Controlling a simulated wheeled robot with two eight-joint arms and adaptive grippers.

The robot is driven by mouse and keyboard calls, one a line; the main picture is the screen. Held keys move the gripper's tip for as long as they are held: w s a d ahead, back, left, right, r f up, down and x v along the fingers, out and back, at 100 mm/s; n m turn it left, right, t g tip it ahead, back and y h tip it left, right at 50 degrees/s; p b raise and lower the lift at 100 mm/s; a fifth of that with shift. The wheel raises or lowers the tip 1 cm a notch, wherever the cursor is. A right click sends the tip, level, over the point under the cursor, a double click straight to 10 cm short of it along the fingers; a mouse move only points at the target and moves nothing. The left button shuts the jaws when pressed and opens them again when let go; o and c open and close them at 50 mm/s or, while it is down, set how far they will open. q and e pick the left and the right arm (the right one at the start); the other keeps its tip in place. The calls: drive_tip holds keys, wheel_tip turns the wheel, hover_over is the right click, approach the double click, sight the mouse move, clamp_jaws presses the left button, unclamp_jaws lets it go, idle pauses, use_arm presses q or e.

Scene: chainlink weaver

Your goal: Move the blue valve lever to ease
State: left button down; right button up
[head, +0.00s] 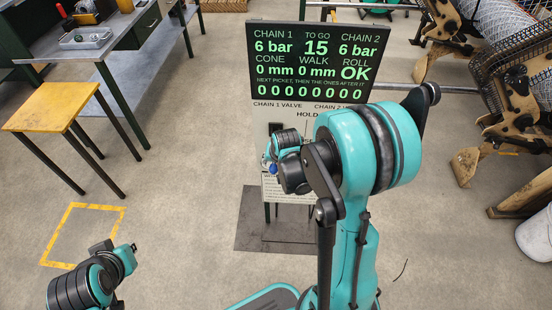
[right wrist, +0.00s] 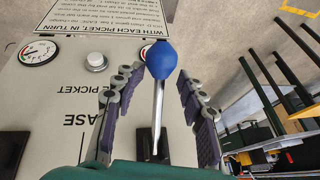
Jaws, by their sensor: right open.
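The blue valve lever shows in the right wrist view as a blue ball knob (right wrist: 161,60) on a metal shaft (right wrist: 157,120). In the head view only its blue knob (head: 273,169) shows, low on the control panel (head: 262,115). My right gripper (right wrist: 158,82) is open, with one purple-padded finger on each side of the lever. Gaps show between both fingers and the shaft. The lettering "ASE" and "PICKET" appears upside down on the panel in the wrist view. My right arm hides much of the panel in the head view. My left gripper cannot be made out.
The display (head: 318,60) reads 6 bar for both chains, 15 to go, and roll OK. Two gauges (right wrist: 39,53) and a white button (right wrist: 96,60) are near the lever. A yellow-topped table (head: 52,105) stands at left, with open floor between it and the panel.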

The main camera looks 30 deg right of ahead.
drive_tip(key=v, duration=1.1)
drive_tip(key=shift+s+r, duration=0.1)
drive_tip(key=shift+r, duration=0.05)
drive_tip(key=s+a+r+n+t, duration=0.1)
drive_tip(key=s+a+r+n, duration=0.1)
drive_tip(key=s+a+n, duration=0.1)
drive_tip(key=s+a+r+n+t+y, duration=0.1)
drive_tip(key=s+a+r+n, duration=0.1)
drive_tip(key=s+a+n, duration=0.2)
drive_tip(key=s+a, duration=0.2)
drive_tip(key=s, duration=0.2)
drive_tip(key=shift+s+a+r, duration=0.2)
drive_tip(key=shift+a+r, duration=0.15)
drive_tip(key=shift+r, duration=0.05)
drive_tip(key=shift+c, duration=0.2)
drive_tip(key=shift+c, duration=0.5)
